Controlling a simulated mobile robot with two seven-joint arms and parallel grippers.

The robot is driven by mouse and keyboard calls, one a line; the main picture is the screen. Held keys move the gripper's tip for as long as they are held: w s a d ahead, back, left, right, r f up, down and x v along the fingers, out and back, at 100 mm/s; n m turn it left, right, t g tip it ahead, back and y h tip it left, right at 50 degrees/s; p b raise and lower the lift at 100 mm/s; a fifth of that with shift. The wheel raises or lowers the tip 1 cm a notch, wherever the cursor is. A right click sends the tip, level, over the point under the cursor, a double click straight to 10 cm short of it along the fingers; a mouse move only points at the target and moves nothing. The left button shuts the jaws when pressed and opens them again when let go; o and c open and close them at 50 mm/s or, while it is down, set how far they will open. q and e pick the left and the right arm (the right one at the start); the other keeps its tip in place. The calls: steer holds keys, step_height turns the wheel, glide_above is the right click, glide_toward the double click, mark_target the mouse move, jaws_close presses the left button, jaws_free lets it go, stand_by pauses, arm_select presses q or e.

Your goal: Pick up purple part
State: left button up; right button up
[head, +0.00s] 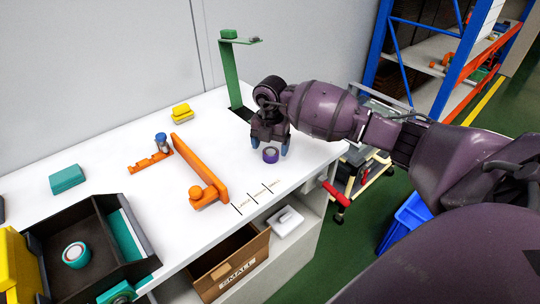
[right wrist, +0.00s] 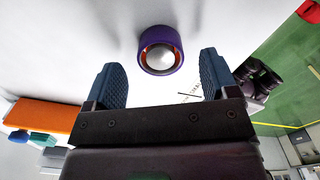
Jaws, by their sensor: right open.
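The purple part (head: 270,155) is a short purple ring with a pale centre. It sits on the white table near its right end. In the right wrist view, the purple part (right wrist: 161,50) lies just beyond the fingertips, centred in the gap, with an orange inner ring and a silvery middle. My right gripper (head: 268,148) is open and points down over the part, one finger on each side of it in the head view. In the right wrist view, the blue fingers of the right gripper (right wrist: 163,75) are apart with nothing between them. My left gripper is not in view.
An orange bar fixture (head: 205,175) stands left of the part. A green stand (head: 232,75) rises behind my gripper. A black bin (head: 120,265) and a teal block (head: 67,179) are at the left. A cardboard box (head: 232,262) sits below the table's front edge.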

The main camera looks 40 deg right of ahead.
step_height(320, 180, down, 3)
steer(key=shift+r, duration=0.1)
steer(key=c, duration=1.2)
steer(key=shift+o, duration=0.2)
steer(key=shift+r, duration=0.1)
